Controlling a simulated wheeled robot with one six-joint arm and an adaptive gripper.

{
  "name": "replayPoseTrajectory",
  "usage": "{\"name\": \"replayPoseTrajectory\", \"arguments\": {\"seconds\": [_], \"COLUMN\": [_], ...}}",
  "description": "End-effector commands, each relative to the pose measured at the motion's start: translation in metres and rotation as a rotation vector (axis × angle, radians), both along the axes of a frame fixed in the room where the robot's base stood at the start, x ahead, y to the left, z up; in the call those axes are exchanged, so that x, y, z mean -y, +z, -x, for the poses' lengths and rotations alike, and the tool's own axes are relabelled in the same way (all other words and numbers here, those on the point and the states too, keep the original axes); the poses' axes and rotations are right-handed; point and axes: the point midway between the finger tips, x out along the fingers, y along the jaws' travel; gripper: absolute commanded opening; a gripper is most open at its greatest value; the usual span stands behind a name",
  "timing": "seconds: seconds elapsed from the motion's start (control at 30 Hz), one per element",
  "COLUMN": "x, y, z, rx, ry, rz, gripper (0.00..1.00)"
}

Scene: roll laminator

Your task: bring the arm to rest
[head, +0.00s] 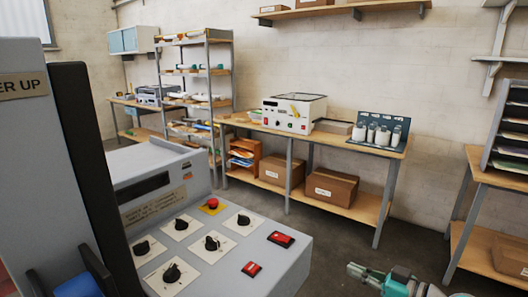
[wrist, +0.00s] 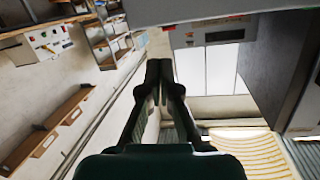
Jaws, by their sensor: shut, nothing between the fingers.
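My gripper (wrist: 160,72) shows in the wrist view with its two dark fingers drawn together at the tips and nothing between them. It is in the air, touching nothing that I can see. A teal and grey piece of my arm (head: 395,283) shows at the bottom right of the head view, cut off by the frame edge. The grey laminator (head: 285,265) fills the left of the head view, with black knobs, red switches and a red stop button (head: 212,203) on its panel. My arm piece is to its right, apart from it.
A wooden bench (head: 345,146) along the back wall carries a white machine (head: 292,115) and bottles on a dark rack (head: 377,132). Boxes (head: 331,187) sit below it. A shelving unit (head: 209,85) stands behind. A rack of papers (head: 508,140) is at right. Grey floor (head: 415,240) lies open between.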

Motion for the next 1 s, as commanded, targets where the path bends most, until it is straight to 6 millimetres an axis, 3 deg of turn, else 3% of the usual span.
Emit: {"name": "replayPoseTrajectory", "arguments": {"seconds": [0.27, 0.6, 0.8, 1.0], "x": [-0.020, -0.034, -0.038, -0.038], "y": [-0.087, -0.184, -0.222, -0.242], "z": [0.031, 0.107, 0.167, 0.232], "rx": [-0.120, -0.234, -0.266, -0.273], "ry": [-0.190, -0.451, -0.581, -0.688], "rz": [-0.065, -0.090, -0.071, -0.033], "gripper": [0.00, 0.00, 0.00, 0.00]}}
